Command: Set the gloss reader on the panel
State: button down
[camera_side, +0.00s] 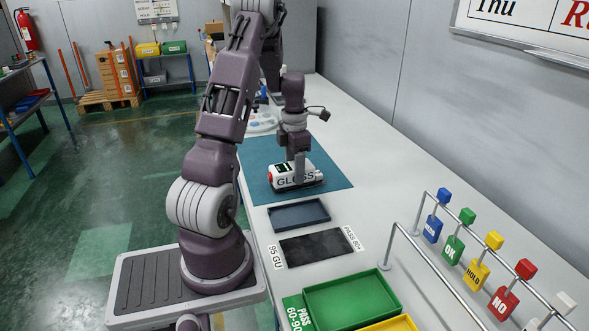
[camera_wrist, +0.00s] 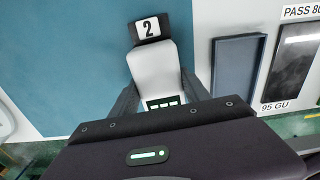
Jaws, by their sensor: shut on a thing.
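The gloss reader (camera_side: 294,176) is a white block lettered GLOSS with a red end, over the teal mat (camera_side: 332,177). My gripper (camera_side: 300,165) reaches down from above and is shut on it. In the wrist view the reader (camera_wrist: 156,75) lies between the two fingers, with a black "2" label at its far end and a small green-lit display near my gripper. I cannot tell whether it touches the mat. The panel (camera_side: 315,247) is a dark glossy plate on the white bench, labelled 95 GU and PASS 80+; it also shows in the wrist view (camera_wrist: 288,72).
A shallow blue-grey tray (camera_side: 299,214) lies between the mat and the panel. Green (camera_side: 350,299) and yellow (camera_side: 392,325) trays stand at the bench's front. A rail (camera_side: 432,266) with hanging coloured tags, including OK, HOLD and NO, stands to the right of the panel.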

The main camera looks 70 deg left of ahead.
jog(key=c, duration=0.5)
grip_release()
jog(key=shift+f, duration=0.1)
